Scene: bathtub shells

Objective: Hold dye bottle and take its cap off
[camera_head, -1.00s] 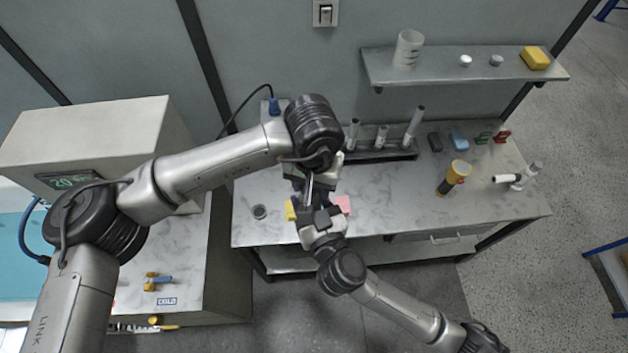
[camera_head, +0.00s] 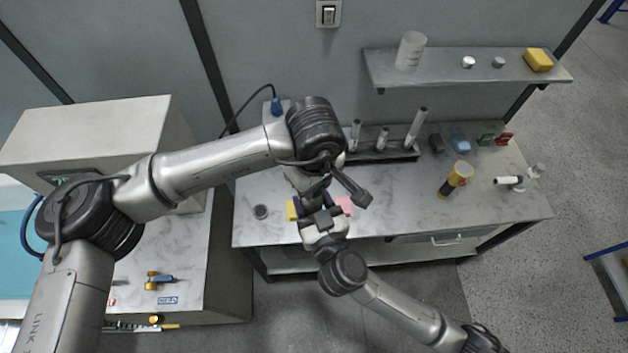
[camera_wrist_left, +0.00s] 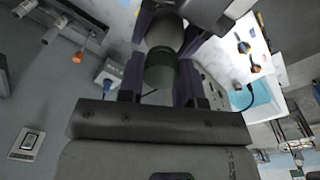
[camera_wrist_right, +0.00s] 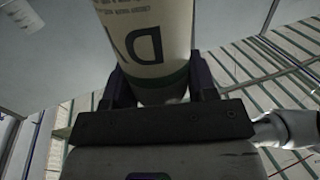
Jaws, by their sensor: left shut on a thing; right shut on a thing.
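The dye bottle (camera_wrist_right: 150,35) is a pale beige cylinder with large dark letters and a green band. In the right wrist view it stands between the fingers of my right gripper (camera_wrist_right: 155,88), which is shut on it. My left gripper (camera_wrist_left: 158,80) is shut on a dark green cylindrical piece, the cap (camera_wrist_left: 159,70), with a greyish rounded body just beyond it. In the head view my left gripper (camera_head: 316,188) is directly above my right gripper (camera_head: 321,212), and they hide the bottle. I cannot tell whether cap and bottle still touch.
Yellow and pink pieces (camera_head: 344,206) lie by the grippers on the marbled bench (camera_head: 395,208). A tube rack (camera_head: 385,155) stands behind. A yellow-and-black bottle (camera_head: 455,179) and a white-and-black tool (camera_head: 508,182) are at the right. A shelf (camera_head: 470,75) hangs behind; a dark disc (camera_head: 261,212) lies left.

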